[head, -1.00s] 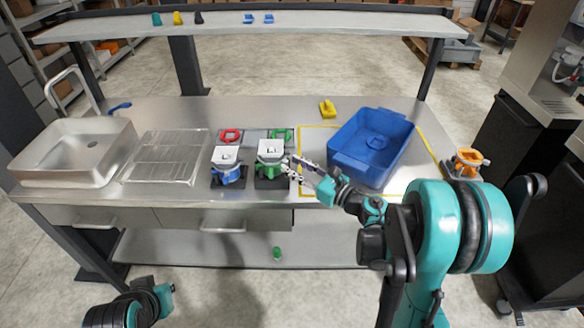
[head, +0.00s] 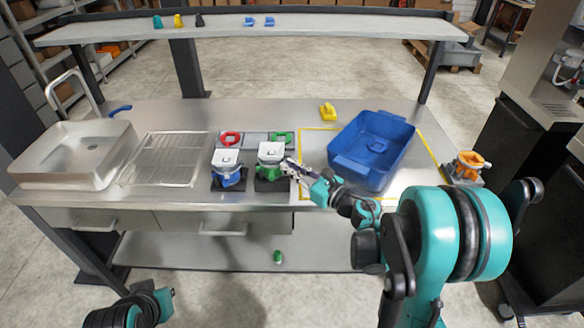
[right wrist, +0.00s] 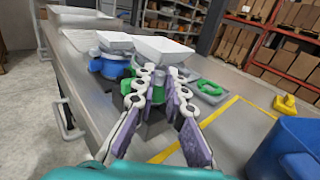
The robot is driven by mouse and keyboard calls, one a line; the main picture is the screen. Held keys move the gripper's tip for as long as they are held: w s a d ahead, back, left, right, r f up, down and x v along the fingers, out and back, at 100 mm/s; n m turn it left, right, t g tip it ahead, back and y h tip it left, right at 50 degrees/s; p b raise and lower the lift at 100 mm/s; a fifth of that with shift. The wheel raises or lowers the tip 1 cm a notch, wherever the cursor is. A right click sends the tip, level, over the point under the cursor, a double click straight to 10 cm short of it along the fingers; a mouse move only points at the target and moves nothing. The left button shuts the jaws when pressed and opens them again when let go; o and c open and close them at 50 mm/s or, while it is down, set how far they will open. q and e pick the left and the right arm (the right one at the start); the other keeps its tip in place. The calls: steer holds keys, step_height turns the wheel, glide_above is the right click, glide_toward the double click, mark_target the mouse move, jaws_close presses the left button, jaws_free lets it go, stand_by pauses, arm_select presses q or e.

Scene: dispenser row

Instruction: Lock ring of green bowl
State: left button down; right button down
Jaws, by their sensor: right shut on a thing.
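The green dispenser (head: 268,172) stands on a black base on the bench, with a square white bowl (head: 271,151) on top and a green ring below it. In the right wrist view the white bowl (right wrist: 163,49) rises just beyond my fingers. My right gripper (head: 288,167) reaches in from the right at ring height. It is shut on a part of the green ring (right wrist: 158,93), seen between the fingertips. The fingers hide most of the gripped part and the ring's lock. My left gripper is not in view; only part of my left arm shows at bottom left.
A blue dispenser (head: 228,176) with a white bowl stands close on the left. Behind lie a red ring (head: 231,138) and a green ring (head: 282,138). A blue bin (head: 349,166) stands right, inside yellow tape, near my right forearm. An orange-topped device (head: 470,160) stands at the right edge.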

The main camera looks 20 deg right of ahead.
steer(key=a+m+h, duration=0.1)
steer(key=h, duration=0.1)
steer(key=s+a+m+t+h, duration=0.1)
steer(key=h, duration=0.1)
steer(key=a+m+t+h+b, duration=0.1)
steer(key=m+h, duration=0.1)
steer(key=shift+s+a, duration=0.1)
steer(key=shift+s, duration=0.05)
steer(key=shift+a+m+t+h, duration=0.1)
steer(key=shift+a+m+h, duration=0.25)
steer(key=shift+m+h, duration=0.45)
steer(key=shift+a+m+t+h, duration=0.1)
steer(key=shift+a+m+h, duration=0.3)
steer(key=shift+h, duration=0.75)
steer(key=shift+a+m+t+h, duration=0.1)
steer(key=shift+a+m+h, duration=0.15)
steer(key=shift+m+h, duration=0.6)
steer(key=shift+h, duration=0.3)
steer(key=c, duration=1.6)
jaws_free()
steer(key=shift+o, duration=0.2)
steer(key=s+a, duration=0.1)
steer(key=s, duration=1)
steer(key=shift+s+a, duration=0.35)
steer(key=shift+d, duration=0.1)
